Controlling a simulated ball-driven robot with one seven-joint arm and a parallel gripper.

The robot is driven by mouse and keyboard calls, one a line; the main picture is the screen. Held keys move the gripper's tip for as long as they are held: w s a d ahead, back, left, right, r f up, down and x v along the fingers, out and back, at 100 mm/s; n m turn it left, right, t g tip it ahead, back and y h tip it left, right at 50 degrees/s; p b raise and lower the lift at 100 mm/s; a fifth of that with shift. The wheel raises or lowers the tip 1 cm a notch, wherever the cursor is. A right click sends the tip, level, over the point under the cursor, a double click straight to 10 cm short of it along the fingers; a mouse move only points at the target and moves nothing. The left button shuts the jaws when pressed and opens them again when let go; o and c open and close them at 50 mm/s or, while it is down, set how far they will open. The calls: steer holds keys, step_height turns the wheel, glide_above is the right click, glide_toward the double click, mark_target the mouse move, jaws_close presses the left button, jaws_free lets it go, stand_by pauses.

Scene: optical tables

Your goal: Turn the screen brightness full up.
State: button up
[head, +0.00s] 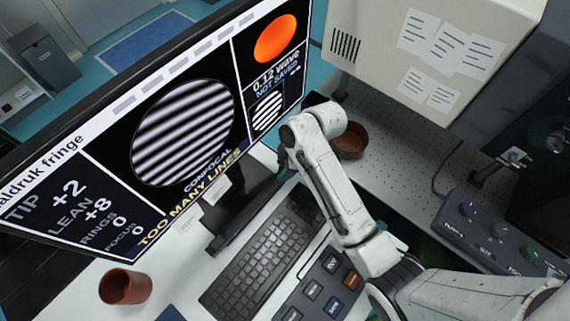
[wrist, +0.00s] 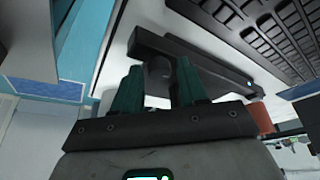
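The screen (head: 185,130) is a large tilted monitor at the left of the head view. It is lit and shows striped fringe discs, an orange disc and the words "TOO MANY LINES". No brightness control can be made out on the part of the monitor that shows. My gripper (wrist: 157,88) is in the wrist view with two teal fingers apart and nothing seen between them. The dark monitor stand (wrist: 200,62) is beyond the fingertips; I cannot tell how far.
A black keyboard (head: 262,262) and a key panel (head: 322,287) lie on the white desk below the screen. A brown cup (head: 125,287) stands front left, a brown bowl (head: 350,141) behind my arm. A knob box (head: 500,235) is at right, a grey cabinet (head: 380,65) behind.

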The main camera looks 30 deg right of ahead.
steer(key=shift+o, duration=0.9)
steer(key=v, duration=1)
steer(key=shift+d+r, duration=0.2)
steer(key=shift+r, duration=0.15)
steer(key=shift+s, duration=0.1)
